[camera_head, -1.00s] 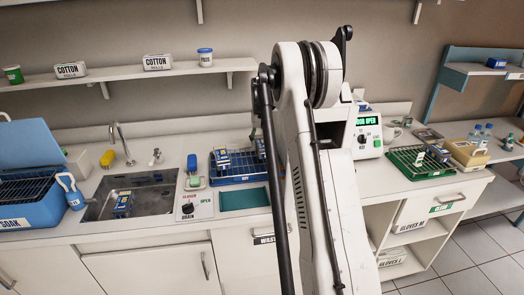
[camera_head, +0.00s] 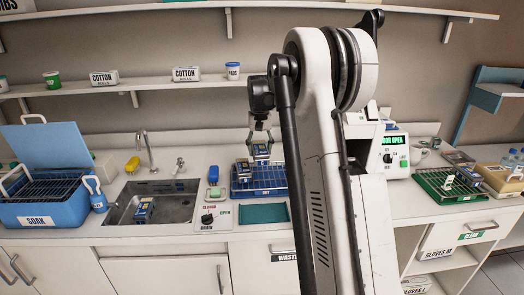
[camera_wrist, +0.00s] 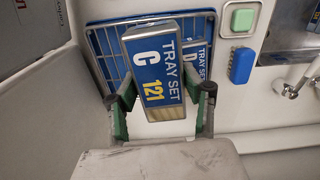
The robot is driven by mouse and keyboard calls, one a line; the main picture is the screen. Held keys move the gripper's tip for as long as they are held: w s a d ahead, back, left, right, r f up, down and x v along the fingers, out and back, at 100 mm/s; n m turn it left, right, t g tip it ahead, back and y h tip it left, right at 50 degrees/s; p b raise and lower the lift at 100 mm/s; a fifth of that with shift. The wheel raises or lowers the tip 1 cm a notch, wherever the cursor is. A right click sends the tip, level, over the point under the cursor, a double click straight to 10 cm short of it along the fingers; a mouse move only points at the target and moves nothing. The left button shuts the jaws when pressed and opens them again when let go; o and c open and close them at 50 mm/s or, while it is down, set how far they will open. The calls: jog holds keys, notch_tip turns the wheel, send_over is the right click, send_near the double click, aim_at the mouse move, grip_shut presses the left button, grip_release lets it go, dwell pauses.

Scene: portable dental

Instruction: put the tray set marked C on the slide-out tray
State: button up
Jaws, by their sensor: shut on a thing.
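My gripper (camera_head: 260,140) is shut on the tray set marked C (camera_head: 261,152), a blue and grey box, at the blue wire rack (camera_head: 260,193). In the wrist view, the fingers of my gripper (camera_wrist: 160,95) lie on both sides of tray set C (camera_wrist: 152,62), whose label reads "TRAY SET C 121". It looks raised above the rack (camera_wrist: 103,50), though its clearance is hard to judge. Tray set D (camera_wrist: 198,55) stands behind it, partly hidden; it also shows in the head view (camera_head: 243,170). I cannot tell which surface is the slide-out tray.
The sink (camera_head: 175,208) holds another blue set (camera_head: 144,209). A blue soak tub (camera_head: 45,210) stands at left. A machine (camera_head: 393,155) reading "DOOR OPEN" is partly hidden by my arm. A green rack (camera_head: 450,187) stands at right. A teal panel (camera_head: 263,214) lies before the blue rack.

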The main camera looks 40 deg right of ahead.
aim_at(260, 147)
jog(key=shift+r, duration=0.15)
notch_tip(260, 147, up, 14)
jog(key=p, duration=0.6)
jog(key=shift+p, duration=0.4)
